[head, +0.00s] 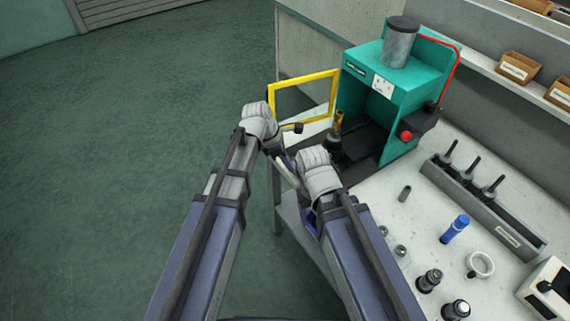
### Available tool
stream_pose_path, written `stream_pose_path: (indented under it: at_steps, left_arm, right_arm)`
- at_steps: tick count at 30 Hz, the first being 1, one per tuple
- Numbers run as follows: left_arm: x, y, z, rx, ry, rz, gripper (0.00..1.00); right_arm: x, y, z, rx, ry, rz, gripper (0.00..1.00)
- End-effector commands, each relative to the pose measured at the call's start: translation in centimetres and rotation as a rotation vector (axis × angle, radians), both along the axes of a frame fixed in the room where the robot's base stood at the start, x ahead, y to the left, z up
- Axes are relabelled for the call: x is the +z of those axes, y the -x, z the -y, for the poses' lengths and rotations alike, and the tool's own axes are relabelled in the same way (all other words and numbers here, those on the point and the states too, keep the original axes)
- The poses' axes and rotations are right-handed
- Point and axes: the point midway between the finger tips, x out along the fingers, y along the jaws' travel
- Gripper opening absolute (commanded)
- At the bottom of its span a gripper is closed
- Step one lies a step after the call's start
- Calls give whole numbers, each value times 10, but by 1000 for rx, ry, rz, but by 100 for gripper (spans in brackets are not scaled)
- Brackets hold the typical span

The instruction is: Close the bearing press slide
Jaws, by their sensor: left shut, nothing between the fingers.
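The bearing press (411,82) is a teal housing on the bench, with a grey cylinder on top. Its dark slide (358,150) reaches out of the opening toward my arms, and a dark part with a brass top (336,128) stands on it. My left gripper (279,148) is shut and empty, in front of the slide at its left, partly covered by my wrist. A small dark knob (298,127) shows beside it; I cannot tell whether they touch. My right gripper (311,212) is low at the bench edge, mostly hidden behind its wrist, so its fingers do not show.
A yellow-framed guard (303,96) stands open at the press's left. A red button (405,135) is on its right side. A grey rack (484,207) with dark pegs, a blue cylinder (455,228), a white ring (480,265) and metal parts occupy the bench at right. Open floor lies left.

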Motion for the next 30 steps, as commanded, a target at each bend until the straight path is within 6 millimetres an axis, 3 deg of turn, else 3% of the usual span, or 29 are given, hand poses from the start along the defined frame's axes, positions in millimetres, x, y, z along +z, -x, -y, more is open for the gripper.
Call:
stream_pose_path:
  at_steps: [14,30]
  left_arm:
    - [0,-10,11,-2,0,1,0]
    - [0,-67,90,-4,1,1,0]
  right_arm:
    - [0,0,0,0,0,0,68]
    - [0,0,0,0,0,0,68]
